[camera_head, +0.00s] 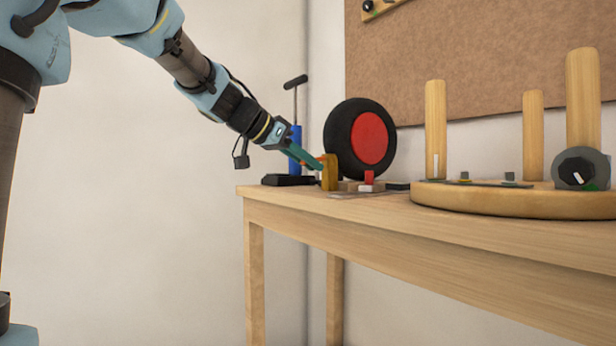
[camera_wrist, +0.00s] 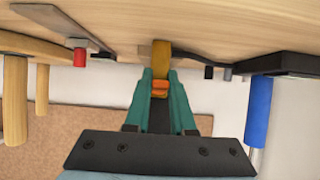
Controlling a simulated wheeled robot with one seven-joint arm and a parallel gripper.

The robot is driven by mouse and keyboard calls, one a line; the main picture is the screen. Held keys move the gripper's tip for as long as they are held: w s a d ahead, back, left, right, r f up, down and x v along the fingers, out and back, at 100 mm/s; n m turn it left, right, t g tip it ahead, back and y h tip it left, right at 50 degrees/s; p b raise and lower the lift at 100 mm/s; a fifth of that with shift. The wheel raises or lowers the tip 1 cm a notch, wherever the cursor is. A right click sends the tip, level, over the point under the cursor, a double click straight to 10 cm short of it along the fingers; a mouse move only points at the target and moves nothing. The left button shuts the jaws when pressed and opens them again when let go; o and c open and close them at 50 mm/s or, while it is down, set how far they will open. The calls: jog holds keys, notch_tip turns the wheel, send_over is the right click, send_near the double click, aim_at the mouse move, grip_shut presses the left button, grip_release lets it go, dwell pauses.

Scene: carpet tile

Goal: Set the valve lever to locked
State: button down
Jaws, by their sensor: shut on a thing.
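My gripper (camera_head: 318,164) reaches in from the upper left to the far end of the wooden table. In the wrist view, the teal fingers of my gripper (camera_wrist: 160,82) are shut on a small orange piece (camera_wrist: 160,90). A yellow upright part (camera_head: 329,173) stands right at the fingertips, and it also shows in the wrist view (camera_wrist: 161,54). The orange piece and the yellow part look like the valve lever, but the join between them is hidden by the fingers. I cannot make out any locked marking.
A black wheel with a red hub (camera_head: 370,139) stands just behind. A blue pump (camera_head: 295,150) is left of the yellow part. A small red block (camera_head: 369,178) is to its right. A round wooden base with pegs (camera_head: 500,200) fills the near table (camera_head: 450,235).

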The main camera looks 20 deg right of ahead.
dwell(0.3)
jog(key=c, duration=0.8)
grip_release()
jog(key=shift+o, duration=0.2)
jog(key=p+v, duration=0.1)
jog(key=v, duration=0.9)
jog(key=shift+a, duration=0.35)
jog(key=shift+s+r, duration=0.1)
